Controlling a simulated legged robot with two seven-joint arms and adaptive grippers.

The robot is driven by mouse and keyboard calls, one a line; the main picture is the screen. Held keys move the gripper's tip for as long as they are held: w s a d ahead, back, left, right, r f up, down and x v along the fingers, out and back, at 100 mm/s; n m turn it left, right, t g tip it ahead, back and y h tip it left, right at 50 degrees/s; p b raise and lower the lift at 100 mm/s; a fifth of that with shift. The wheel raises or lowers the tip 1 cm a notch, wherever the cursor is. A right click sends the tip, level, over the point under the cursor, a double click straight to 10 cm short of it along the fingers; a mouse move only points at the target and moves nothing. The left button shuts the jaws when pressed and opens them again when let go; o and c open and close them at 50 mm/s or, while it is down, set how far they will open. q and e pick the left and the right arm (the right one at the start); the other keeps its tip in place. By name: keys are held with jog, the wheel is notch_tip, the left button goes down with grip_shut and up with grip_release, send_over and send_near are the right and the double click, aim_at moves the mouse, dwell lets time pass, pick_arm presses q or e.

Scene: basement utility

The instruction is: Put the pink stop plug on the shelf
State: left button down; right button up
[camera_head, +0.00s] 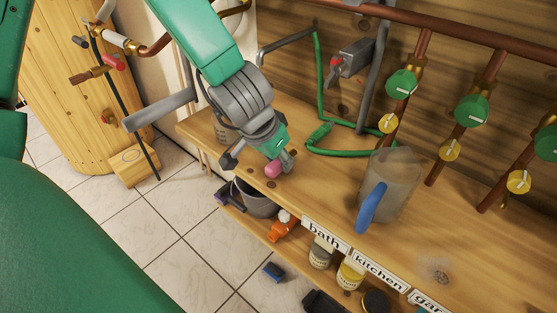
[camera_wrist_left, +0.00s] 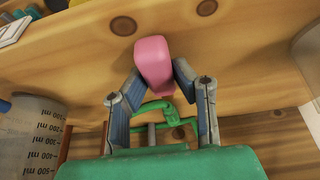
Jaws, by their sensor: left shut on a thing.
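The pink stop plug (camera_head: 273,169) is a small rounded block between the fingertips of my left gripper (camera_head: 277,163). In the left wrist view, the plug (camera_wrist_left: 153,58) sits between the two grey fingers of the gripper (camera_wrist_left: 155,74), which are shut on it. The plug is over the front part of the wooden upper shelf (camera_head: 325,190). I cannot tell whether it touches the wood. Bare wood (camera_wrist_left: 245,70) shows around it in the wrist view. My right gripper is not in view.
A clear jug with a blue handle (camera_head: 371,208) stands to the right. A green hose (camera_head: 330,150) lies behind. Copper pipes with green valves (camera_head: 403,84) line the back. A lower board holds a grey bucket (camera_head: 258,200), an orange bottle (camera_head: 281,228) and several jars.

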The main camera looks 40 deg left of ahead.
pick_arm(q)
jog(key=c, duration=1.3)
grip_release()
jog(key=shift+d, duration=0.2)
jog(key=shift+a+f, duration=0.1)
jog(key=shift+a, duration=0.15)
jog(key=shift+a+r, duration=0.1)
jog(key=shift+r, duration=0.1)
jog(key=d+p+v, duration=0.1)
jog(key=p+v, duration=0.5)
jog(key=v, duration=0.5)
jog(key=s+a+f+g+y, duration=0.1)
jog(key=s+a+f, duration=0.15)
jog(key=f, duration=0.45)
jog(key=s+a+f+g+y, duration=0.1)
jog(key=s+f, duration=0.2)
jog(key=f, duration=0.3)
jog(key=s+d+f, duration=0.1)
jog(key=s+f, duration=0.3)
jog(key=s+d+f+g+h, duration=0.1)
jog(key=s+f, duration=0.2)
jog(key=f, duration=0.1)
jog(key=s+d+f+g, duration=0.1)
jog(key=s+f, duration=0.3)
jog(key=shift+s+d+p, duration=0.2)
jog(key=shift+s+p, duration=0.1)
jog(key=shift+s, duration=0.05)
